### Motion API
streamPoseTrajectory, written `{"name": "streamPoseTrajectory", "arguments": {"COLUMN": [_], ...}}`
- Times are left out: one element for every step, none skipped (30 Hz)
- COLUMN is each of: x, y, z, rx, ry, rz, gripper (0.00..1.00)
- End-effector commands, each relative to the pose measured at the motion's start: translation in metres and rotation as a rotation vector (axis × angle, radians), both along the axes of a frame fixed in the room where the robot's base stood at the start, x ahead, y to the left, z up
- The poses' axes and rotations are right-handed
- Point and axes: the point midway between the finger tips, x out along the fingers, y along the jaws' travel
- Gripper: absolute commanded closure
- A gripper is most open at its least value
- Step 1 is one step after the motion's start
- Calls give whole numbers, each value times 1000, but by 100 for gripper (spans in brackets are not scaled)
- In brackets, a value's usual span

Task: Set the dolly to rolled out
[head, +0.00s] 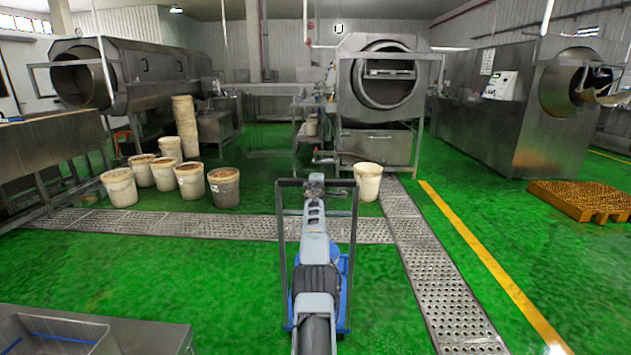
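The dolly (345,300) stands on the green floor straight ahead. It has a blue deck and a tall dark upright frame (281,245). My arm reaches forward over it and hides much of the deck. My gripper (316,180) is at the height of the frame's top bar, near its middle. It is small and seen from behind, so I cannot tell whether its fingers are around the bar or whether they are open or shut.
A white bucket (368,182) stands just beyond the dolly, to the right. Several buckets (190,181) stand at left. Metal drum machines (383,85) line the back. A wooden pallet (580,200) lies at right. Green floor beside the dolly is clear, crossed by drain grates (440,280).

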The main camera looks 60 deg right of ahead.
Motion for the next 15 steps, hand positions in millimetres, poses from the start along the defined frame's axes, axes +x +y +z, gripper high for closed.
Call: {"name": "streamPoseTrajectory", "arguments": {"x": [2, 2, 2, 2, 2, 2, 2, 2, 2, 1, 1, 1, 0, 0, 0], "y": [1, 1, 2, 2, 2, 2, 2, 1, 1, 1, 1, 0, 0, 0, 0], "z": [0, 0, 0, 0, 0, 0, 0, 0, 0, 0, 0, 0, 0, 0, 0], "rx": [1, 1, 1, 1, 1, 1, 1, 1, 1, 1, 1, 1, 1, 0, 1], "ry": [-1, -1, -1, -1, 0, 0, 0, 0, 0, 0, 0, 0, 1, 0, 1], "rz": [5, 5, 5, 5, 5, 5, 5, 5, 4, 3, 2, 2, 1, 1, 1], "gripper": [100, 100, 100, 100, 69, 66, 63, 60, 56, 53, 50, 46, 45, 45, 45]}}
